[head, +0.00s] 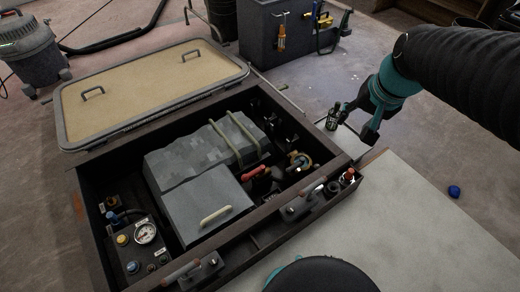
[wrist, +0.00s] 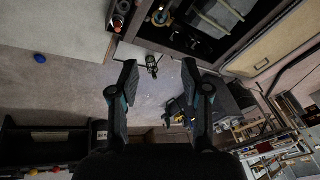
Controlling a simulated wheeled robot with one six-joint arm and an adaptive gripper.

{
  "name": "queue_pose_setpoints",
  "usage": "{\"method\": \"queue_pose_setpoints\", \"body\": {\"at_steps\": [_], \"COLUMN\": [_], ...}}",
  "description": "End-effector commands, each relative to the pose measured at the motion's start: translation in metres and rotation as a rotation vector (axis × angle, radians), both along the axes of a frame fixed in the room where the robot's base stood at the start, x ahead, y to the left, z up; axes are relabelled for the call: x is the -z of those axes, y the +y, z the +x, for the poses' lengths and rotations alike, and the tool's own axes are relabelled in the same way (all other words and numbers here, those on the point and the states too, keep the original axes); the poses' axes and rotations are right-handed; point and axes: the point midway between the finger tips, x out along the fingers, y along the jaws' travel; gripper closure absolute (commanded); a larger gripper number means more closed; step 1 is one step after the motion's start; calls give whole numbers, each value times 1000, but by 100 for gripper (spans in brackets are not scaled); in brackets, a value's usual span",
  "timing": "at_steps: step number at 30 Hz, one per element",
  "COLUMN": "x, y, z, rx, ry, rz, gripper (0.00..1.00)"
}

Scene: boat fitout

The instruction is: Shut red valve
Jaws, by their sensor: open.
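A red lever handle (head: 255,172), which looks like the red valve, lies inside the open hatch beside the grey box, among dark fittings. A brass-coloured round fitting (head: 300,160) is just right of it; it also shows in the wrist view (wrist: 160,16). I cannot make out the red handle in the wrist view. My gripper (head: 356,124) is outside the hatch, beyond its right edge, with its fingers apart and nothing between them. In the wrist view the open fingers (wrist: 159,68) point toward the hatch edge.
A small dark object (head: 333,116) is near my fingertips by the hatch corner. A small red-topped fitting (head: 349,176) sits on the hatch rim. The tan hatch lid (head: 150,85) lies open behind. A blue object (head: 454,191) lies right.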

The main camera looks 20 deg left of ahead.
Motion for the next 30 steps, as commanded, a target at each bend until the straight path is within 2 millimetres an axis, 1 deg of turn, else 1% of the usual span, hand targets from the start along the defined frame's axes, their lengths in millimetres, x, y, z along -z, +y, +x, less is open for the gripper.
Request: {"method": "queue_pose_setpoints", "body": {"at_steps": [1, 6, 11, 14, 17, 18, 20, 21, 23, 24, 26, 27, 29, 30], "x": [9, 38, 76, 104, 136, 149, 171, 186, 209, 225, 250, 267, 293, 310], "y": [9, 38, 68, 87, 107, 115, 127, 135, 147, 155, 167, 174, 186, 193], "z": [16, 62, 102, 125, 144, 151, 161, 167, 174, 178, 184, 187, 190, 191], "rx": [10, 55, 103, 133, 167, 181, 201, 216, 237, 253, 275, 292, 314, 331], "ry": [28, 105, 182, 231, 280, 300, 328, 350, 379, 400, 430, 449, 479, 497], "rz": [16, 74, 121, 146, 169, 178, 189, 196, 205, 211, 219, 224, 229, 233], "gripper": [53, 53, 53, 53, 53, 53, 53, 53, 53, 53, 53, 53, 53, 53]}}
